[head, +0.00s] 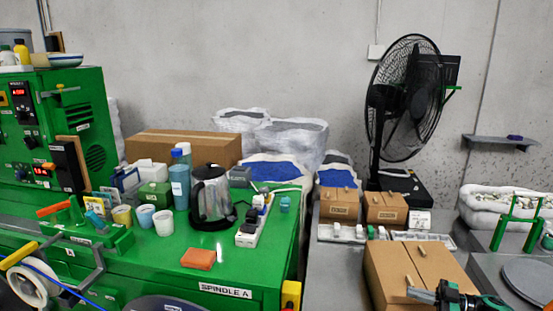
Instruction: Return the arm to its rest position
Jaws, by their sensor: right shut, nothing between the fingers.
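My right gripper (424,295) shows at the bottom right, its fingers pointing left, shut with nothing between them. It is in front of the large cardboard box (397,262) on the grey table; I cannot tell whether they touch. The rest of my right arm is mostly cut off by the bottom edge. My left gripper is not in view. A blue cable (62,285) runs slanting down at the bottom left, beside a white ring (32,287), in front of the green machine.
The green bench (150,262) holds a kettle (211,197), cups, a power strip (252,222) and an orange block (198,259). Small boxes (384,208) and a black fan (405,100) stand behind my right gripper. A green stand (515,222) and dark disc (530,277) are at right.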

